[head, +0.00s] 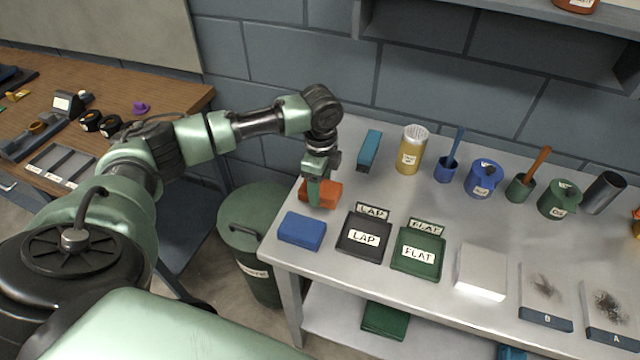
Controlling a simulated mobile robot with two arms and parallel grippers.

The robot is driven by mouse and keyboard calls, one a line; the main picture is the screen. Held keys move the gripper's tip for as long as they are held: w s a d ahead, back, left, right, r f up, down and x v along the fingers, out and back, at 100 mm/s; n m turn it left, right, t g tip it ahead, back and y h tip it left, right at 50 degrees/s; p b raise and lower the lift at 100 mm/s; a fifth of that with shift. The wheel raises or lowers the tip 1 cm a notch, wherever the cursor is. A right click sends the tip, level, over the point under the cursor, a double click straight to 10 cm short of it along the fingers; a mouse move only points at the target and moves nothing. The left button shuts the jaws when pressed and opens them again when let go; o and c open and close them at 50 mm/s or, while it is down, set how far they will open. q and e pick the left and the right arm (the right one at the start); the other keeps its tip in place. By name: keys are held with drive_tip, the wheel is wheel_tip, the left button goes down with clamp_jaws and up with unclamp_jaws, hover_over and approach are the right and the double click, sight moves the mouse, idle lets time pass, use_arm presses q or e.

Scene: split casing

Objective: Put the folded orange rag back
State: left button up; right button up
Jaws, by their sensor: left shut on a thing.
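The folded orange rag (328,195) is at the left end of the grey metal bench, behind a folded blue rag (302,230). My left gripper (316,203) reaches down over the orange rag from above and is shut on it. The gripper and wrist hide part of the rag. I cannot tell whether the rag rests on the bench or is just above it. My right gripper is not in view.
The metal bench (420,290) holds a black LAP case (365,238), a green FLAT case (418,252), a teal block (369,151) and a yellow shaker (411,150). Blue and green pots stand along the back. A green lidded bin (250,215) stands left of the bench.

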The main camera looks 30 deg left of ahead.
use_arm(q)
drive_tip(key=shift+f, duration=0.2)
drive_tip(key=o, duration=1.4)
drive_tip(key=shift+r+b, duration=0.65)
drive_tip(key=shift+r, duration=3.3)
